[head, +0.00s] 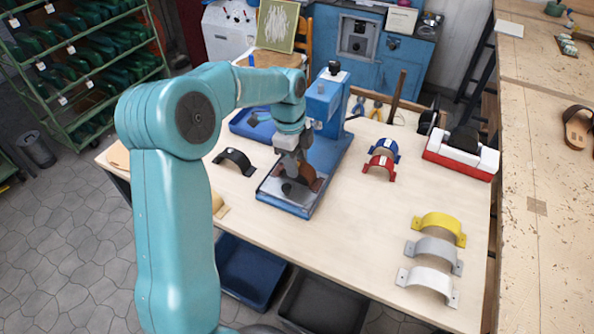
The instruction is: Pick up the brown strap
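The brown strap (309,179) is an arched piece on the base plate of a blue press (326,105). My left gripper (293,170) points down from above, right at the strap, and covers part of it. Whether its fingers are apart or closed on the strap is too small and hidden to tell. My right gripper is not in view.
A black strap (236,160) lies left of the press. Blue (384,149) and red (380,166) straps lie to its right. Yellow (439,226), grey (434,252) and white (428,282) straps lie at the front right. The table (350,235) is bare between them.

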